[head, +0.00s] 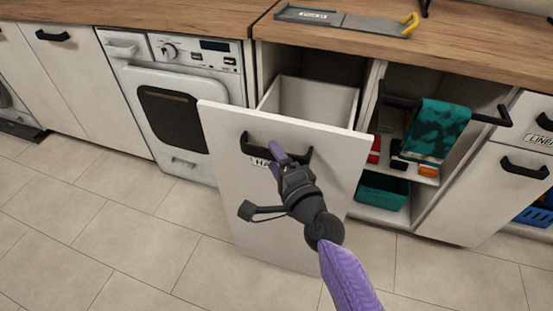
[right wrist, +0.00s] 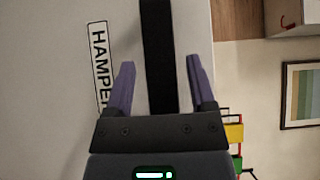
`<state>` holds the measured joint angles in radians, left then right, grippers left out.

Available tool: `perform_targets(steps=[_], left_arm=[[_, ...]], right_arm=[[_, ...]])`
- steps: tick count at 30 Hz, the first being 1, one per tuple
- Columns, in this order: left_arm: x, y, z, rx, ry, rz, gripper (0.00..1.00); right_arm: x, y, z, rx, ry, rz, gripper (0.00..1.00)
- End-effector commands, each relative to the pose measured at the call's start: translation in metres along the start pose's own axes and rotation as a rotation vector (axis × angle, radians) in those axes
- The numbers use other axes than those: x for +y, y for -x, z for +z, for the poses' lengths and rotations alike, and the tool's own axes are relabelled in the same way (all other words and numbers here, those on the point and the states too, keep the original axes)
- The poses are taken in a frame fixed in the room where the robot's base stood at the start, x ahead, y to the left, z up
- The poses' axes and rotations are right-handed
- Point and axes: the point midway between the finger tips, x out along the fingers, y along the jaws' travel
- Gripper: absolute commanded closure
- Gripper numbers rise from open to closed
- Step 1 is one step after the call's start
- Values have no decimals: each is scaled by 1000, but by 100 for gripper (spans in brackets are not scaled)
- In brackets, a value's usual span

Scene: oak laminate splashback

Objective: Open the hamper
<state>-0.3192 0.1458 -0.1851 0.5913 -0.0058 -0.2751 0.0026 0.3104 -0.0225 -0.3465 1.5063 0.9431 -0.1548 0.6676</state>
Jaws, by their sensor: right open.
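The hamper (head: 300,225) is a white pull-out front with a black bar handle (head: 253,148) and a label partly hidden by my gripper. It stands out from the counter, and its bin (head: 315,97) shows behind the front, open at the top and seemingly empty. My right gripper (head: 281,153) is at the handle. In the right wrist view the purple fingers (right wrist: 160,65) are open, one each side of the black handle (right wrist: 158,30), with gaps between. The HAMPER label (right wrist: 101,65) reads beside them. My left gripper is not in view.
A white washing machine (head: 182,110) stands left of the hamper. To the right are open shelves with a teal bin (head: 382,190) and a teal towel (head: 437,128) on a black rail. A grey board (head: 345,21) lies on the wooden counter. The tiled floor in front is clear.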

Motion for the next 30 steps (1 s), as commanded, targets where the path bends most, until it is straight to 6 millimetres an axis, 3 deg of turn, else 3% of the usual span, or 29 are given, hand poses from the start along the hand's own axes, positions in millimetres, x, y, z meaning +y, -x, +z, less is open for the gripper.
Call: perform_targets(steps=[4,12,15,30], left_arm=[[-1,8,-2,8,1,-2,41],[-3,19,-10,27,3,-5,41],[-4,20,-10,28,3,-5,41],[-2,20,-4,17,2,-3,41]], right_arm=[[-2,20,0,0,2,1,29],[0,83,0,-2,3,3,29],[0,95,0,-1,2,2,29],[0,98,0,0,0,1,29]])
